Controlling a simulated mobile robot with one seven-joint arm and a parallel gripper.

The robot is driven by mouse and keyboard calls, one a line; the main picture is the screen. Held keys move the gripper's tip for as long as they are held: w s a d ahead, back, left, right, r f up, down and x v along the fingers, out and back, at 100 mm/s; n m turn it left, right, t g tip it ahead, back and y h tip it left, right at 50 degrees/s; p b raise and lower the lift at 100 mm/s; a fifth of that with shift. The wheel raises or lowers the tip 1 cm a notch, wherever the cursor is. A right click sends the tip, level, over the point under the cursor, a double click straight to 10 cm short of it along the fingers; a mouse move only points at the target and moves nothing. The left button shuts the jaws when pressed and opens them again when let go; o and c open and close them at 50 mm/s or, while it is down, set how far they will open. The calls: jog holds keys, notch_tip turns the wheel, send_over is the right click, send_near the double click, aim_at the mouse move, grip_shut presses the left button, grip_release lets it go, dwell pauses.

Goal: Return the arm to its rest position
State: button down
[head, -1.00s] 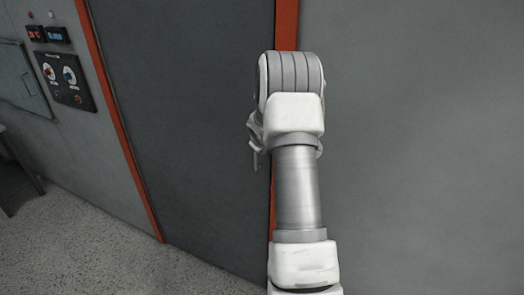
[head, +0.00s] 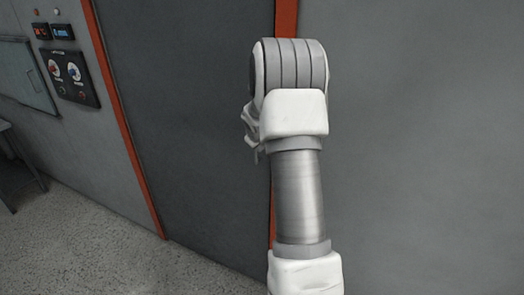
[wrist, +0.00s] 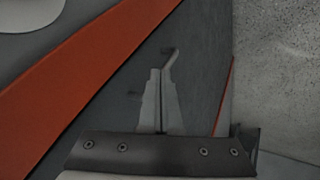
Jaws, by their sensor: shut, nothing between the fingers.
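My arm (head: 298,195) rises in the middle of the head view, bent at a white and grey joint near the top. My gripper is mostly hidden behind the arm in the head view. In the wrist view my gripper (wrist: 160,72) shows with its two fingers together and nothing held between them. A small bent handle-like piece (wrist: 170,58) shows at the fingertips in the wrist view; I cannot tell whether it is touching them.
A dark grey door panel (head: 190,110) with orange-red frame strips (head: 128,130) stands behind the arm. A control panel (head: 74,76) with knobs is on the left wall. A table (head: 18,165) stands at the left edge. Speckled floor (head: 100,240) is clear at lower left.

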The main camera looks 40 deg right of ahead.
jog(key=d+v, duration=0.1)
jog(key=v, duration=0.6)
jog(key=shift+s, duration=0.35)
jog(key=shift+a, duration=0.1)
